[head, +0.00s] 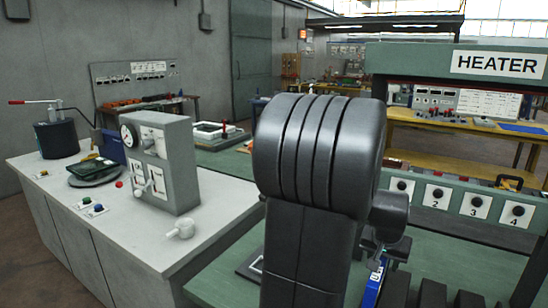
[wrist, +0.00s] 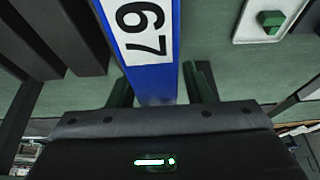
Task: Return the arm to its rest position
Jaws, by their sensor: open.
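My arm's large dark links fill the middle of the head view and hide most of my gripper. In the wrist view my gripper (wrist: 160,84) is open, with its two dark green fingers apart. A blue piece with a white label reading "67" (wrist: 142,25) extends down between the fingers, with a visible gap on each side. A narrow part of the blue piece (head: 375,285) also shows in the head view beside my arm, above the green bench.
A green frame with a "HEATER" sign (head: 498,64) and a row of numbered knobs (head: 437,192) stands at the right. Dark bars (head: 432,294) lie near my arm. A grey control box (head: 160,160) stands on the left bench. The wrist view shows a green button (wrist: 271,21) on a white plate.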

